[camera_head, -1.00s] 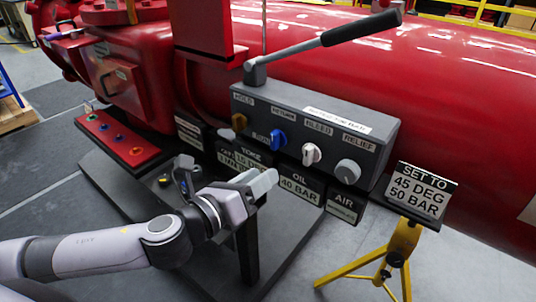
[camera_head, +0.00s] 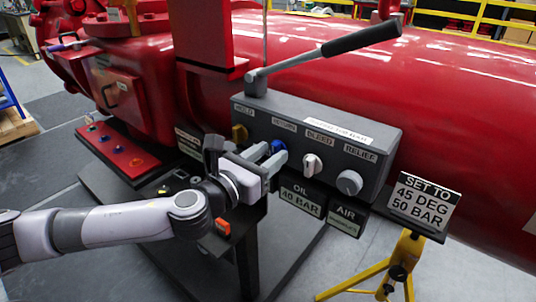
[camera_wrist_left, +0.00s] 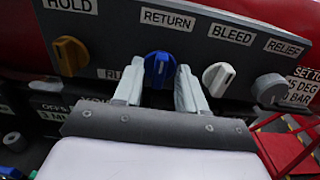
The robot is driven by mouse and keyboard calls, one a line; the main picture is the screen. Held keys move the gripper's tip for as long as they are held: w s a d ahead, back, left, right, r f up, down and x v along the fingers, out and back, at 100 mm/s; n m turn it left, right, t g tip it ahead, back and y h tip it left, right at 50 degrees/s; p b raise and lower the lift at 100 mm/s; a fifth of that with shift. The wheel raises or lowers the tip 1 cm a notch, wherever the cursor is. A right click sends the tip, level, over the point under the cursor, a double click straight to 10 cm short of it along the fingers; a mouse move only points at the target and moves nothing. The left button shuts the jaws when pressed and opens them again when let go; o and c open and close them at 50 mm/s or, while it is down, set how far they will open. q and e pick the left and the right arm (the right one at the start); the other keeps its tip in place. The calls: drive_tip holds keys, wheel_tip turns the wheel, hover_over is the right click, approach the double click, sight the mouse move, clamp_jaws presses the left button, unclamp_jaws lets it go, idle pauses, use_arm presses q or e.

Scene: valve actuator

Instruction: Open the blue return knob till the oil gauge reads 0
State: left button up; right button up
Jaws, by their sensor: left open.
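The blue return knob (camera_head: 279,148) sits on the front of the grey control box (camera_head: 240,103), under the RETURN label. My left gripper (camera_head: 268,154) is at the knob with its fingers apart. In the left wrist view the blue knob (camera_wrist_left: 159,69) shows between the two fingertips (camera_wrist_left: 158,82), its grip ridge close to upright. I cannot tell whether the fingers touch it. The oil gauge plate (camera_head: 301,197) below the box reads 40 BAR. My right gripper is not in view.
The yellow hold knob (camera_head: 239,133) is left of the blue knob; the white bleed knob (camera_head: 312,164) and grey relief knob (camera_head: 349,182) are to the right. A long lever (camera_head: 325,54) rises above the box. A sign (camera_head: 424,201) on a yellow tripod stands at right.

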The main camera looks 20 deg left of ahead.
use_arm(q)
drive_tip(key=shift+w, duration=0.15)
clamp_jaws()
